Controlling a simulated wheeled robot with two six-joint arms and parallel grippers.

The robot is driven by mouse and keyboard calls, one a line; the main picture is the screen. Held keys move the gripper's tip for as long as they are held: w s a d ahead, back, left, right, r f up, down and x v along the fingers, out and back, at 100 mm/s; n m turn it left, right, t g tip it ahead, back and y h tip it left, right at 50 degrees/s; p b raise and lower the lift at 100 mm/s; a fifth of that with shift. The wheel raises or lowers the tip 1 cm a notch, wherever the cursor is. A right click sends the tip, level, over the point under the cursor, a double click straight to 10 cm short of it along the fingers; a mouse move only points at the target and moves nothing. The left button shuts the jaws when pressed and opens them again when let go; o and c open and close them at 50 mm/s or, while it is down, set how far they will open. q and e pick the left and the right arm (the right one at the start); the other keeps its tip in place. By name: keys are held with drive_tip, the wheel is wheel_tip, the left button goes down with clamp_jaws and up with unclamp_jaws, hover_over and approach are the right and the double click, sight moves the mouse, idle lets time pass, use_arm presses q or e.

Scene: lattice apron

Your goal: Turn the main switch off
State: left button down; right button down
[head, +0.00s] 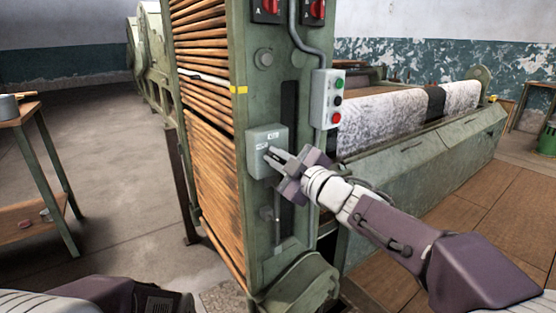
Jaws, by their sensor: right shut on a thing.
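A grey-green switch box (260,138) with small white labels is mounted on the front of the green machine post. My right gripper (273,155) is at the front of this box, with its fingertips shut on a small part there. The fingers hide most of that part, so I cannot tell its position. Two red rotary switches on black plates, one on the left (270,6) and one on the right (317,9), show at the top of the post, cut by the picture's edge. My left gripper is not clearly in view.
A table (22,112) stands at the left. The floor (110,150) between is clear.

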drive_tip(key=shift+s+a+f+n+b, duration=0.1)
drive_tip(key=shift+f+n+b, duration=0.2)
drive_tip(key=shift+n+b, duration=0.7)
drive_tip(key=shift+a+f+n+b, duration=0.1)
drive_tip(key=shift+f+n+b, duration=0.25)
drive_tip(key=shift+n, duration=1.4)
drive_tip(key=shift+s+a+f+n+b, duration=0.1)
drive_tip(key=shift+f+n+b, duration=0.35)
drive_tip(key=shift+n, duration=0.9)
drive_tip(key=shift+d+r, duration=0.1)
drive_tip(key=shift+r, duration=0.05)
drive_tip(key=c, duration=1.5)
unclamp_jaws()
drive_tip(key=shift+w, duration=0.1)
drive_tip(key=shift+o, duration=0.2)
drive_tip(key=p+v, duration=0.2)
drive_tip(key=v, duration=0.7)
